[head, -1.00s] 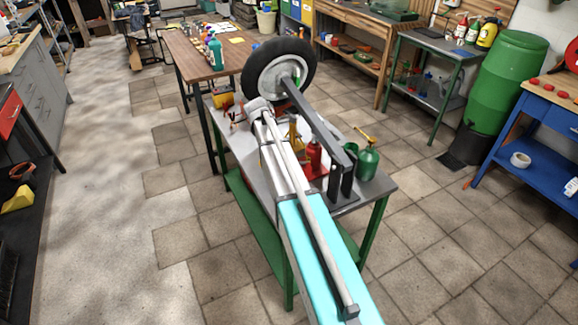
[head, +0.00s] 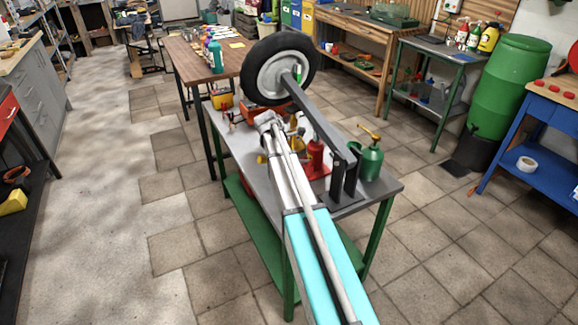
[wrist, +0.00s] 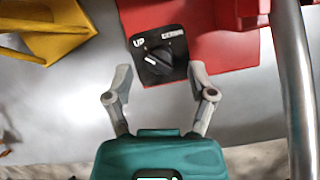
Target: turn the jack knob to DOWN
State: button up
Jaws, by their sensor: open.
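The jack knob (wrist: 158,60) is a black dial on a dark plate on the red jack base (wrist: 215,30). White labels read UP at its left and, less clearly, DOWN at its right. The knob's raised grip is slanted, with its light mark seemingly toward UP. My gripper (wrist: 159,76) is open and empty, its grey fingertips on either side just below the knob plate. I cannot tell whether they touch anything. In the head view the red jack (head: 315,157) stands on the bench, and my arm hides the knob and gripper.
A yellow stand (wrist: 45,25) lies left of the jack, and a grey metal bar (wrist: 297,90) runs along the right. In the head view a wheel (head: 280,68) on a dark arm (head: 322,125) overhangs the bench (head: 375,190). A green oil can (head: 371,163) stands at right.

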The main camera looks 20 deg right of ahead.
jog(key=shift+b+x, duration=0.45)
jog(key=shift+x, duration=0.3)
grip_shut()
